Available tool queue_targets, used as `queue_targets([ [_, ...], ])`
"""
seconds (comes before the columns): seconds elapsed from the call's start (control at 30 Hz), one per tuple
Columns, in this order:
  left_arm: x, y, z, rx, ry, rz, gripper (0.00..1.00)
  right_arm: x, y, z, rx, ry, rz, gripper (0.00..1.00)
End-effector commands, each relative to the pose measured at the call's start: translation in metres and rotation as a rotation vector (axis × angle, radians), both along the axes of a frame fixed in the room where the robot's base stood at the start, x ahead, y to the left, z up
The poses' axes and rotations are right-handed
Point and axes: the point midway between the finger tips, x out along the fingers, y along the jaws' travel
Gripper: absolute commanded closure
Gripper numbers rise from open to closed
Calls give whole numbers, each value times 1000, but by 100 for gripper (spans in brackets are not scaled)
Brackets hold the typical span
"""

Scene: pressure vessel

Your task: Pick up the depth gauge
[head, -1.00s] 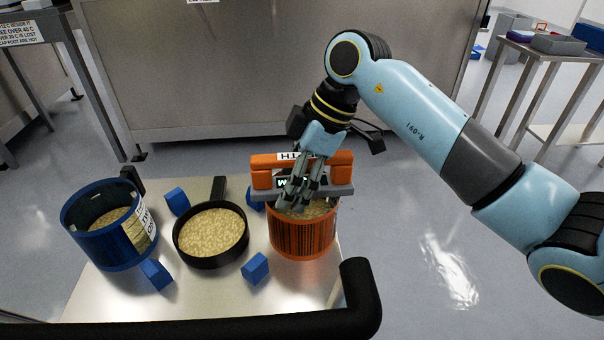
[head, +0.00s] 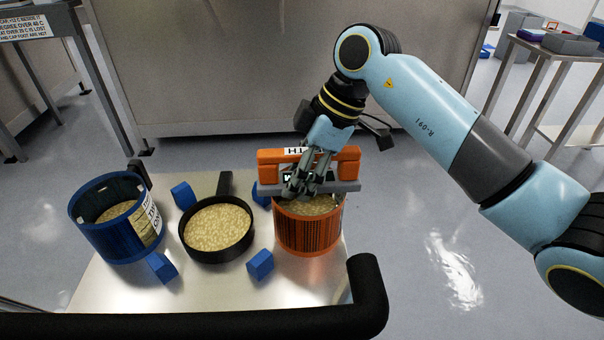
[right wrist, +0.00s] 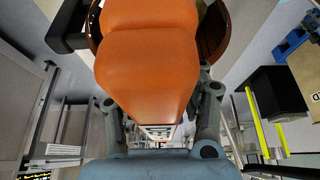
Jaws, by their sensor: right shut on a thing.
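The depth gauge (head: 346,168) is an orange body with a grey bar along its bottom, a white label and a small dark display. In the head view it sits across the far side of the top of an orange drum (head: 308,238) filled with grain-like material. My right gripper (head: 301,192) reaches down in front of it and is shut on it, covering part of the display and label. In the right wrist view the gauge's orange body (right wrist: 150,60) fills the space between the fingers (right wrist: 160,118). Whether it touches the drum rim is unclear. My left gripper is out of view.
A black pan (head: 218,252) of the same material and a blue drum (head: 108,243) stand left of the orange drum on a metal cart top (head: 215,290). Several blue blocks (head: 260,264) lie between them. A black rail (head: 368,295) runs along the near edge.

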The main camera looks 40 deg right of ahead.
Motion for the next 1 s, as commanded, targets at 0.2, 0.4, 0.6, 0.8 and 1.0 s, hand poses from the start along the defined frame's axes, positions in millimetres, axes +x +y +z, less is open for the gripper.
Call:
queue_targets([
  [0.2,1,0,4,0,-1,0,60,1,0,24,0,-7,1,100],
  [0.4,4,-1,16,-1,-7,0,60,-12,-10,55,-8,-2,-1,100],
  [0.6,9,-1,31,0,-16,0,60,-52,-34,82,-12,-2,3,100],
  [0.8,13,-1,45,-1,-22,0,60,-81,-49,102,-8,1,3,100],
  [1.0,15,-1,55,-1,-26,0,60,-95,-58,111,-5,-1,1,100],
])
